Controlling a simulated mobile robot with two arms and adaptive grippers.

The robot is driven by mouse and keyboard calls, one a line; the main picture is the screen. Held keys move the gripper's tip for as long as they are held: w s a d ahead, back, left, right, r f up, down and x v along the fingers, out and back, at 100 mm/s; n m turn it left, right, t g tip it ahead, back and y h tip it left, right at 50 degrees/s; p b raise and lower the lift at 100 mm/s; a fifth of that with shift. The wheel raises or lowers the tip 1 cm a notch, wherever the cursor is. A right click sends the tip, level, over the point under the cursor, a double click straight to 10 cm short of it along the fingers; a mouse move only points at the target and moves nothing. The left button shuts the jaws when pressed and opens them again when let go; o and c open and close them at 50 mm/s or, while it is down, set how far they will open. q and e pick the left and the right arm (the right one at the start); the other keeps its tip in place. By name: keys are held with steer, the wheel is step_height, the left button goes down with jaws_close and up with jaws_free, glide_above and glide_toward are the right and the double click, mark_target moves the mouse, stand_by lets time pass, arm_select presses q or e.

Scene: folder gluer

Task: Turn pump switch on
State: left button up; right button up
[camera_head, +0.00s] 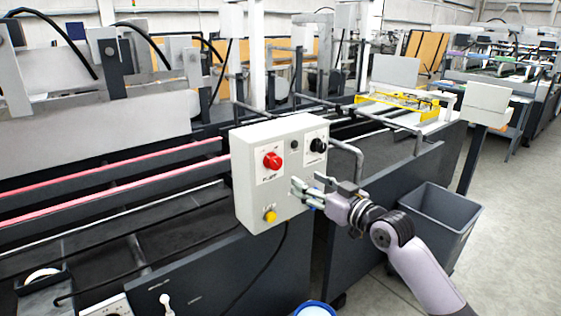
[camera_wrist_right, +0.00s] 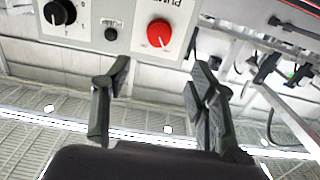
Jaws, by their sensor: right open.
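The control box (camera_head: 280,172) is a light grey box on the machine's front. Its red rotary pump switch (camera_head: 272,160) is at the upper left of its face. The red switch also shows in the right wrist view (camera_wrist_right: 159,33), under the upside-down label "PUMP". A black knob (camera_head: 317,145) sits to its right and a yellow button (camera_head: 269,216) below. My right gripper (camera_head: 303,192) is open and empty in front of the box's lower right, apart from the red switch. In the right wrist view its fingers (camera_wrist_right: 160,80) are spread, with the switch beyond them. My left gripper is out of view.
A grey open bin (camera_head: 440,215) stands on the floor to the right of my right arm. Pink-red rails (camera_head: 110,185) run along the machine to the left of the box. A bent grey pipe (camera_head: 350,155) is beside the box.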

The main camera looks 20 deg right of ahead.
mark_target(277, 163)
steer(key=p+x, duration=0.2)
steer(key=x, duration=1.1)
steer(key=shift+w+d+f, duration=0.1)
steer(key=shift+w, duration=0.05)
steer(key=shift+c, duration=0.2)
steer(key=c, duration=1.1)
